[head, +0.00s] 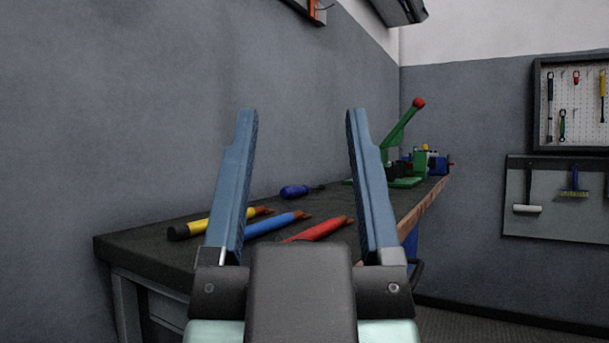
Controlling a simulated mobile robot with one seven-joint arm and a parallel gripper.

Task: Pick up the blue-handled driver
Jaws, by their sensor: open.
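The blue-handled driver (295,191) lies on the dark workbench (135,241), toward its far side near the wall. Its dark blue handle points left and its thin dark shaft points right. My gripper (300,112) is open and empty, its two blue fingers spread wide and pointing up in the picture. The driver shows in the gap between the fingers, farther off than they are. Nothing touches it.
Nearer on the bench lie a yellow tool (205,226), a blue tool (272,224) and a red tool (318,229), partly hidden by my gripper. A green press (400,150) with a red knob stands behind. Pegboard tools (575,100) hang at right.

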